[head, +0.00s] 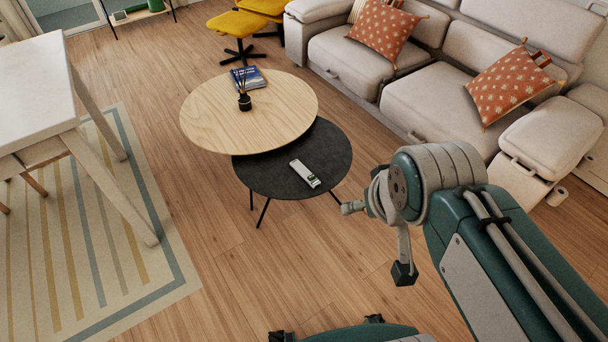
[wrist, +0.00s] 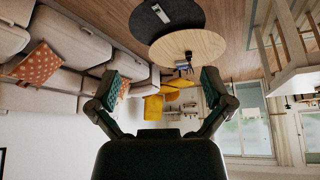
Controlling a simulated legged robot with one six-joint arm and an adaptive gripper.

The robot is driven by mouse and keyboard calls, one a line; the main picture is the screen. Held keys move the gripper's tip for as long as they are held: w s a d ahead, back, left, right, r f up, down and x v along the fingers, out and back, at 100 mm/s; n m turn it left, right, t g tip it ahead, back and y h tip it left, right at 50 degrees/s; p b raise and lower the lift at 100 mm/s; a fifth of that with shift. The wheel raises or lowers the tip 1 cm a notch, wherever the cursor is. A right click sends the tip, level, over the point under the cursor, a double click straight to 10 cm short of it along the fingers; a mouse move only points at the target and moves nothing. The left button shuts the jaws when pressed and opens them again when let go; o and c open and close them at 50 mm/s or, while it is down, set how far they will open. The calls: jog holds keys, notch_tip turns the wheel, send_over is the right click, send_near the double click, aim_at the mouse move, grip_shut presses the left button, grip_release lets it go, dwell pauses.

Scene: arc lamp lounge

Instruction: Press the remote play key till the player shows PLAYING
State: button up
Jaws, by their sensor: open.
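A slim white remote (head: 305,173) with a dark green patch near its lower end lies on the dark round table (head: 262,178). The remote also shows in the wrist view (wrist: 161,13), on the dark table at the top of the upside-down picture. My gripper (head: 378,240) is to the right of the dark table in the head view, apart from the remote. In the wrist view my gripper (wrist: 162,90) has its two fingers wide apart with nothing between them. I cannot make out a player or any PLAYING sign in either view. The remote's keys are too small to read.
A round wooden table (head: 215,105) overlaps the dark one and holds a black reed diffuser (head: 244,102) and blue books (head: 248,77). A beige sofa (head: 420,105) stands right, a white table (head: 30,85) left. Wood floor lies open in front.

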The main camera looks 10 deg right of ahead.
grip_shut()
dwell(1.3)
